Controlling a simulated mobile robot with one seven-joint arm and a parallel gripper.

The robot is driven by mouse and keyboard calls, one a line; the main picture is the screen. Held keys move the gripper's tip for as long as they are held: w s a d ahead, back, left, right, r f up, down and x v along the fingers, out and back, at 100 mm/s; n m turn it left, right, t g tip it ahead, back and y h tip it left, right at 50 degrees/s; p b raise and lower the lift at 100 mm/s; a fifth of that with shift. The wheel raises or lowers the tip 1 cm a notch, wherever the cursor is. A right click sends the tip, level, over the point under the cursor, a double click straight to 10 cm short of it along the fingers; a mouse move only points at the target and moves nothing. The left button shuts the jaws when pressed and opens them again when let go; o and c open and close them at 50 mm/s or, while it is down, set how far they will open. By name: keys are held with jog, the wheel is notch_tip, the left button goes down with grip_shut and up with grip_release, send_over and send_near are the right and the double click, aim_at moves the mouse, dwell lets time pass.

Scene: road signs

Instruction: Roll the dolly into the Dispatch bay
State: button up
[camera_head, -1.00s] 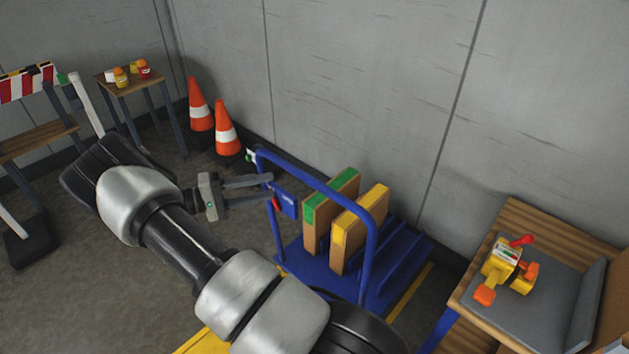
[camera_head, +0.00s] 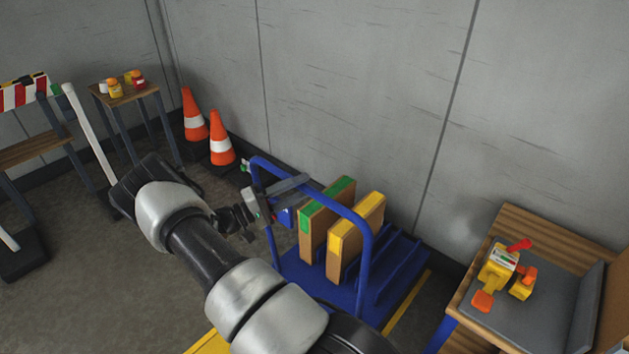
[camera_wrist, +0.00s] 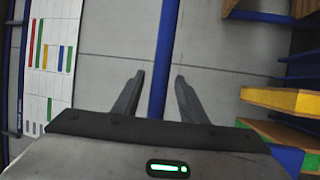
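The blue dolly (camera_head: 401,254) stands by the back wall with its upright tubular handle frame on the near left side. It carries two brown boards, one green-topped (camera_head: 327,204) and one yellow-topped (camera_head: 356,222), upright in its slots. My gripper (camera_head: 290,193) is at the left part of the handle frame. In the wrist view my open gripper (camera_wrist: 159,88) has a blue bar (camera_wrist: 160,65) of the frame between its fingers, with a gap on each side. Yellow floor lines (camera_head: 406,302) show beside the dolly; no Dispatch label is readable.
A wooden bench (camera_head: 468,297) with a grey mat and yellow tools stands at right. Two orange cones (camera_head: 221,151) stand by the wall. A small table (camera_head: 132,95) and a striped barrier (camera_head: 22,92) are at left.

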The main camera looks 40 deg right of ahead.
jog(key=shift+x, duration=2.35)
grip_shut()
